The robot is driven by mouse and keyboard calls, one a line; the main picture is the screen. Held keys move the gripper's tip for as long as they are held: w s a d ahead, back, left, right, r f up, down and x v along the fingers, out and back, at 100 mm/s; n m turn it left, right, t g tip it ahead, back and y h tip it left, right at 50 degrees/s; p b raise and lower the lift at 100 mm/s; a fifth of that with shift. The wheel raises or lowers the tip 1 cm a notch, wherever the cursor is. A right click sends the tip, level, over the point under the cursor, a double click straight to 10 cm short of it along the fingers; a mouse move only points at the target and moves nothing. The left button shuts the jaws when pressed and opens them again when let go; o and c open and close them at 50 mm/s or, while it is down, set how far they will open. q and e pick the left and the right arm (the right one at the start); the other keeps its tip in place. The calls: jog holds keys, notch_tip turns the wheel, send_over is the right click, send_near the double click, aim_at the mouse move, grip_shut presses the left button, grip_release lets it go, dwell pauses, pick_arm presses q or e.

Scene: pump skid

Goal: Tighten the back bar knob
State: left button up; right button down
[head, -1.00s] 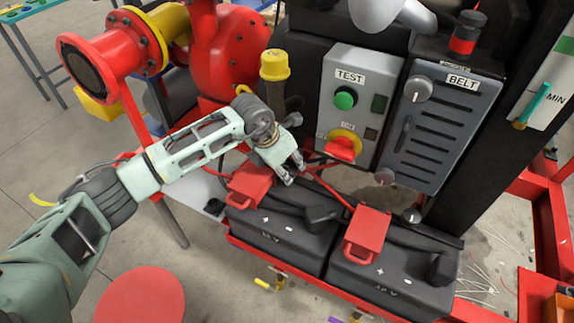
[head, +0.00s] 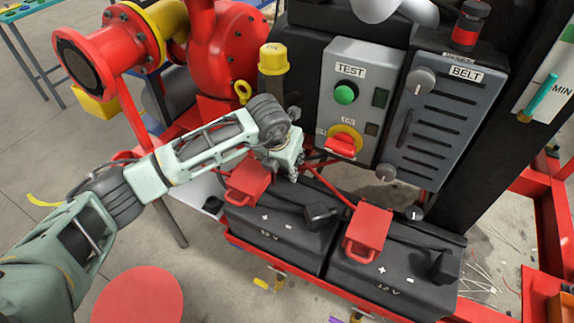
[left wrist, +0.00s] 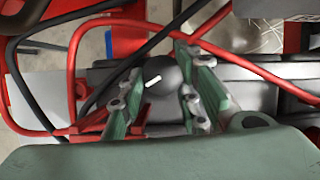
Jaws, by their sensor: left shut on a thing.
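A dark round knob (left wrist: 160,76) with a white pointer line sits between the two fingers of my left gripper in the left wrist view. My left gripper (left wrist: 162,82) is shut on it, with a finger on each side. In the head view my left gripper (head: 291,174) points down behind the batteries, beside the left red terminal cover, and hides this knob. Another dark knob (head: 413,214) with a white mark stands behind the right battery. My right gripper is not in view.
Two black batteries (head: 275,238) with red terminal covers (head: 368,230) stand in front of the gripper. Red cables (left wrist: 75,75) run close around the fingers. The TEST panel (head: 353,90) and BELT panel (head: 440,120) rise behind. A red pump is at upper left.

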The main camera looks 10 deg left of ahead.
pick_arm(q)
jog(key=shift+w+a+r+n+y+b, duration=0.1)
jog(key=shift+n+y+b, duration=0.15)
jog(key=shift+n, duration=0.3)
jog(key=shift+w+a+r+n+y+b, duration=0.15)
jog(key=shift+n+b, duration=0.1)
jog(key=shift+n, duration=0.3)
jog(key=o, duration=1)
jog(key=shift+s, duration=0.1)
jog(key=shift+o, duration=0.3)
jog(key=shift+f, duration=0.1)
jog(key=shift+s+d, duration=0.1)
jog(key=v, duration=1.2)
jog(key=shift+s, duration=0.1)
